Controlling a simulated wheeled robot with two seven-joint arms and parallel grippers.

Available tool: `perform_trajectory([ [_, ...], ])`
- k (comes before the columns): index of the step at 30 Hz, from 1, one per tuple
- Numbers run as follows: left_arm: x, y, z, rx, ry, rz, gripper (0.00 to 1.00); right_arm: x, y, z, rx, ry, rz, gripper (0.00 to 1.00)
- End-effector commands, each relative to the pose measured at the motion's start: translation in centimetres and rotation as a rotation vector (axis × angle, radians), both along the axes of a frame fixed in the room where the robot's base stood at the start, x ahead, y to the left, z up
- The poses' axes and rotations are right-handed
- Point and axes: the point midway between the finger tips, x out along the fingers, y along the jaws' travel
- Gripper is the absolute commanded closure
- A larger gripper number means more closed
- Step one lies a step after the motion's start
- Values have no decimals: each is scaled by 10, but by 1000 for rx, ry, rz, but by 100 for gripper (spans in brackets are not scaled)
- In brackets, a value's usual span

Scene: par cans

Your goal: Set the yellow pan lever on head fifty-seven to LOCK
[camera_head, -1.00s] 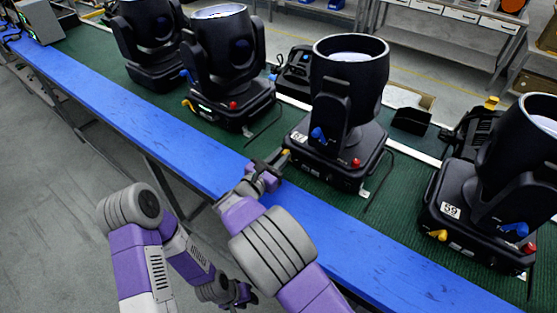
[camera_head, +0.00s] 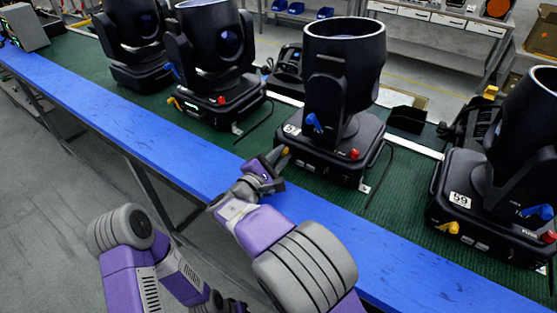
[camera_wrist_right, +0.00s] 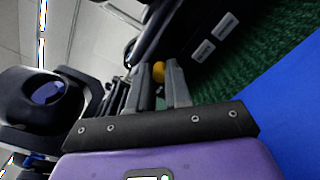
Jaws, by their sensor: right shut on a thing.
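Head fifty-seven (camera_head: 335,110) is the black moving head in the middle of the row, with a small white number label (camera_head: 292,130) on its base. Its yellow pan lever (camera_head: 284,151) sticks out at the base's near left corner. My right gripper (camera_head: 278,160) is at that corner, shut on the lever. In the right wrist view the yellow lever (camera_wrist_right: 158,71) shows between the two grey fingertips (camera_wrist_right: 159,78). The lever's lock marking cannot be read. Part of my left arm shows at the bottom of the head view, but its gripper jaws do not.
Head 59 (camera_head: 510,160) stands to the right with its own yellow lever (camera_head: 448,227). More black heads (camera_head: 210,65) stand to the left. All stand on a green mat (camera_head: 405,240) behind a blue bench edge (camera_head: 120,115). A blue lever (camera_head: 314,123) and a red knob (camera_head: 354,154) are close by.

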Motion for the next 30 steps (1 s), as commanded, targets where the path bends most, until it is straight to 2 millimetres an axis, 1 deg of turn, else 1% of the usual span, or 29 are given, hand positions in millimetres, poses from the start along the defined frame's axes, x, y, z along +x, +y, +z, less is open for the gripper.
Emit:
perform_trajectory([
  [3, 0, 0, -4, 0, 0, 0, 64, 0, 0, -2, 18, -11, 0, 100],
  [17, 0, 0, -4, 0, 0, 0, 64, -1, -1, -1, 27, -17, -1, 100],
  [18, 0, 0, -4, 0, 0, 0, 64, -1, -1, -1, 27, -17, -1, 77],
  [22, 0, 0, -4, 0, 0, 0, 64, -1, -1, -1, 27, -18, 0, 57],
  [23, 0, 0, -4, 0, 0, 0, 64, -1, -1, -1, 27, -18, 0, 56],
  [30, 0, 0, -4, 0, 0, 0, 64, -1, 0, -1, 26, -19, 0, 56],
])
